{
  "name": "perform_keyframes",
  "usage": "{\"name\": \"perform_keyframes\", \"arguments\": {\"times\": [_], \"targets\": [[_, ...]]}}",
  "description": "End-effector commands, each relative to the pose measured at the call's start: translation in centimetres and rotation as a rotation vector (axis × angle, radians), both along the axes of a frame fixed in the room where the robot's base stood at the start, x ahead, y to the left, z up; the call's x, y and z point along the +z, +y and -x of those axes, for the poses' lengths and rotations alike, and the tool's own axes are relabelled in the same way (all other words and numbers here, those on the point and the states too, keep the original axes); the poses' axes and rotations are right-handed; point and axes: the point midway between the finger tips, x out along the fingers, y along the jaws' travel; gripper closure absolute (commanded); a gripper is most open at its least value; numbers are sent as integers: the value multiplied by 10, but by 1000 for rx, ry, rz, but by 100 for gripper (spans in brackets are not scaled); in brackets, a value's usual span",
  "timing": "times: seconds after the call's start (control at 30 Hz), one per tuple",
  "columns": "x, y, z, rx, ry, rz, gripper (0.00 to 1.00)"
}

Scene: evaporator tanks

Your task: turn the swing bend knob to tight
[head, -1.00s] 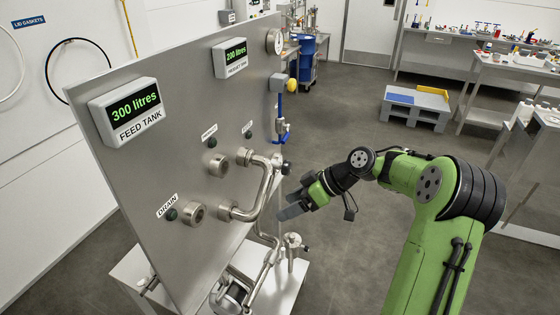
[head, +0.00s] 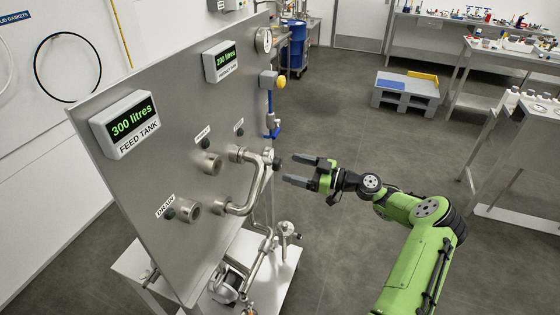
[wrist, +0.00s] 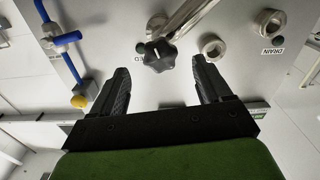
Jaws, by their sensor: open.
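The swing bend (head: 258,180) is a bent steel pipe on the front of the steel panel. Its dark knob (head: 277,161) sits at the bend's upper right end. In the wrist view the knob (wrist: 159,56) is a black lobed handle, just beyond the fingertips and roughly midway between them. My gripper (head: 302,170) is open and empty, to the right of the knob, its fingers pointing at the panel. It also shows in the wrist view (wrist: 160,72), with one finger on each side and clear of the knob.
The panel carries a feed tank display (head: 129,118), a second display (head: 222,61) and a drain port (head: 188,210). A blue-handled valve (head: 272,122) is above the knob. Piping and a pump stand below.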

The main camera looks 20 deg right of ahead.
Motion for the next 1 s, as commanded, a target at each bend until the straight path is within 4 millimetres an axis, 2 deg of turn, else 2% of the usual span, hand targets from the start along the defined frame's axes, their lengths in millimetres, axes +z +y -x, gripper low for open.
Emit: {"name": "perform_keyframes", "arguments": {"times": [0.1, 0.23, 0.57, 0.9, 1.0], "targets": [[3, 20, -19, 4, 0, -1, 22], [2, 33, -33, 1, 1, -1, 22], [0, 37, -37, 0, 1, 0, 22], [0, 37, -37, 1, 1, 0, 74], [0, 37, -37, 1, 2, -1, 77]]}}
